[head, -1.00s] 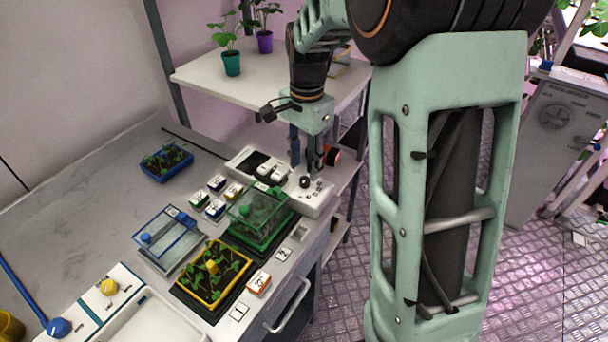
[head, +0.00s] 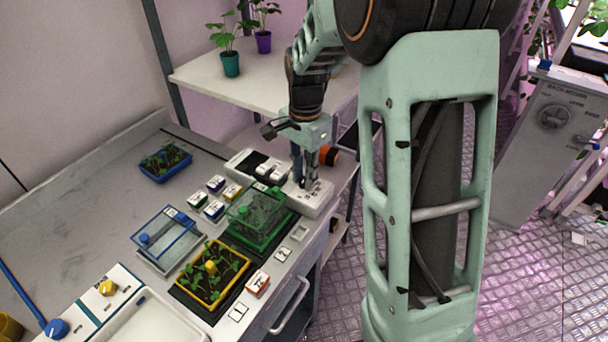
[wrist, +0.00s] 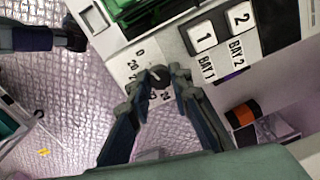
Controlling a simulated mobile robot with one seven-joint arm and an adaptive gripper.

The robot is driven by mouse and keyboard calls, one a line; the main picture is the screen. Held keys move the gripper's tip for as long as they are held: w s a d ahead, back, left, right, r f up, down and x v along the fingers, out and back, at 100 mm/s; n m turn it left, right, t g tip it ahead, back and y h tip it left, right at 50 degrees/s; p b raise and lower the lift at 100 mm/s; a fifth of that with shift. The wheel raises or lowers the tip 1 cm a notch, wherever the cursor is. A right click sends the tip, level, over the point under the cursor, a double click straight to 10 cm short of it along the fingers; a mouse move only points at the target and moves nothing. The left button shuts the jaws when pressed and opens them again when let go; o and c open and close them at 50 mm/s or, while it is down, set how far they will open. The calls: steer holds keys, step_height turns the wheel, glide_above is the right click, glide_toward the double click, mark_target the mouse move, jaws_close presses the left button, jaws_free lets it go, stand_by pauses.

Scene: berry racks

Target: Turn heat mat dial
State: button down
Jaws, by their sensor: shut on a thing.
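The dial (wrist: 158,76) is a small dark knob on a white control box (head: 318,203), with printed numbers around it in the wrist view. My gripper (wrist: 158,82) points down at the box, and its fingertips are closed around the dial. Which number the dial points to is too small to tell.
A green covered tray (head: 257,228), a yellow seedling tray (head: 212,290) and a blue-lidded clear box (head: 166,238) stand in front.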

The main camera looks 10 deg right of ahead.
steer(key=shift+n, duration=0.3)
steer(key=n, duration=0.8)
steer(key=shift+p, duration=0.35)
steer(key=n, duration=0.4)
steer(key=shift+w+n+p, duration=0.1)
steer(key=shift+n+p, duration=0.45)
steer(key=shift+n, duration=1.95)
steer(key=c, duration=1.7)
jaws_free()
steer(key=shift+c, duration=0.2)
